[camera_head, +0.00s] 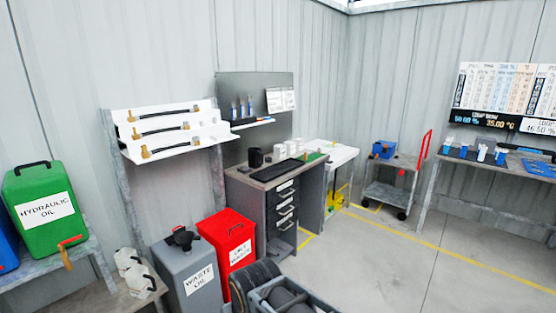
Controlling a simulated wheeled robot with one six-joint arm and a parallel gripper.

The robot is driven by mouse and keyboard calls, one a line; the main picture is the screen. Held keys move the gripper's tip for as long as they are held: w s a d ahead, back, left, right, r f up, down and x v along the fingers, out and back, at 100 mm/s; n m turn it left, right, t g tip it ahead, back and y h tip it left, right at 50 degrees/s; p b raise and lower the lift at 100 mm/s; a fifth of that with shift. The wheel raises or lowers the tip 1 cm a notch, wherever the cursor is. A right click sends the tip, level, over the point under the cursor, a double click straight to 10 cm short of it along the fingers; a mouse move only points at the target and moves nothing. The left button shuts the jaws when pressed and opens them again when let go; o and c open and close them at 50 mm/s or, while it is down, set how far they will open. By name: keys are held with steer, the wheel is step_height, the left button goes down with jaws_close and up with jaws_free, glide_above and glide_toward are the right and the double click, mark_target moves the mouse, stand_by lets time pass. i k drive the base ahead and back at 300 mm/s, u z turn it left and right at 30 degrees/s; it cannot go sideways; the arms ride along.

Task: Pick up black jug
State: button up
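A small black jug (255,157) stands upright on the grey workbench (246,173) with drawers, near the back left of its top. It looks small and far off, so its handle is hard to make out. Several white cups (280,152) stand to its right on the same bench, and a flat black mat (276,170) lies in front of it. Nothing blocks the jug from view.
A grey waste oil container (190,283) and a red oily waste bin (228,258) stand left of the bench. A green hydraulic oil can (42,228) sits at far left. A trolley (390,183) stands at the back. Open floor (400,262) lies to the right.

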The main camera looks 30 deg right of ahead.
mark_target(255, 155)
steer(key=z, duration=1.5)
steer(key=i, duration=3.1)
steer(key=u, duration=2.7)
steer(key=i, duration=0.55)
steer(key=u, duration=0.05)
